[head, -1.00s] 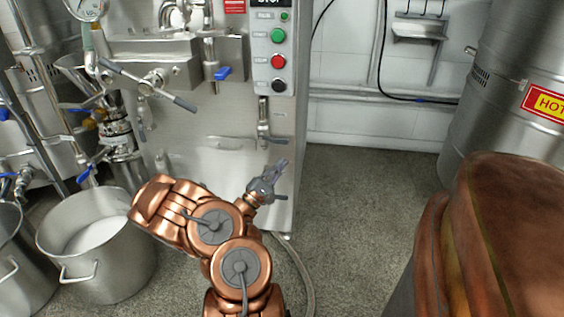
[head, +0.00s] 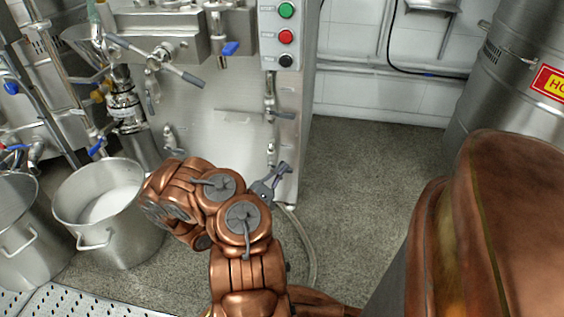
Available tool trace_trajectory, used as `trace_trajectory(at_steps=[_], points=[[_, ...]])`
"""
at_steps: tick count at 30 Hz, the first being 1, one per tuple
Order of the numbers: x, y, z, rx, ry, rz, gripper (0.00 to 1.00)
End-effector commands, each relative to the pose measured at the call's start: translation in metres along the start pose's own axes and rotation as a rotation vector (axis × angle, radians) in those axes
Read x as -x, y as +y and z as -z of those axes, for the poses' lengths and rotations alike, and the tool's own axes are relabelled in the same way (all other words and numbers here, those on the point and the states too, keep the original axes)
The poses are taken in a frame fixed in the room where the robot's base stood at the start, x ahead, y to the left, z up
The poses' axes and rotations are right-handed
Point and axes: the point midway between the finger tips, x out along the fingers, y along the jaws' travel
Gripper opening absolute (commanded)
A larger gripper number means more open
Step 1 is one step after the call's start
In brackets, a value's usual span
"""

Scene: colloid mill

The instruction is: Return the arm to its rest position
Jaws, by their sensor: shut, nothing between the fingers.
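My copper-coloured arm is folded in front of the steel mill cabinet (head: 225,135) in the head view. My gripper (head: 284,172) is at the end of the arm, near the cabinet's lower right edge, with its grey fingers pointing up and right. It is shut and empty. It appears below the lever valve (head: 272,110) on the cabinet front; the exact gap to the cabinet cannot be told. Part of the wrist is hidden behind the round arm joints.
A steel pot (head: 125,238) with white contents stands left of my arm, beside another pot (head: 22,235). A button panel (head: 284,38) is on the cabinet. A hose (head: 308,245) lies on the floor. A steel tank (head: 510,85) stands right. Open floor (head: 370,170) lies between.

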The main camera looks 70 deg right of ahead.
Motion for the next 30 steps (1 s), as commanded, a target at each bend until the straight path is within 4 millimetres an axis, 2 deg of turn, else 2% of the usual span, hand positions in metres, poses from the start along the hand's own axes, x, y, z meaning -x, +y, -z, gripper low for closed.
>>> trace_trajectory(at_steps=[22,26,30], points=[[-0.001,0.002,-0.003,0.001,-0.005,0.0,0.0],[-0.014,0.024,-0.019,0.006,-0.042,0.006,0.0],[-0.04,0.067,-0.057,0.015,-0.13,0.032,0.0]])
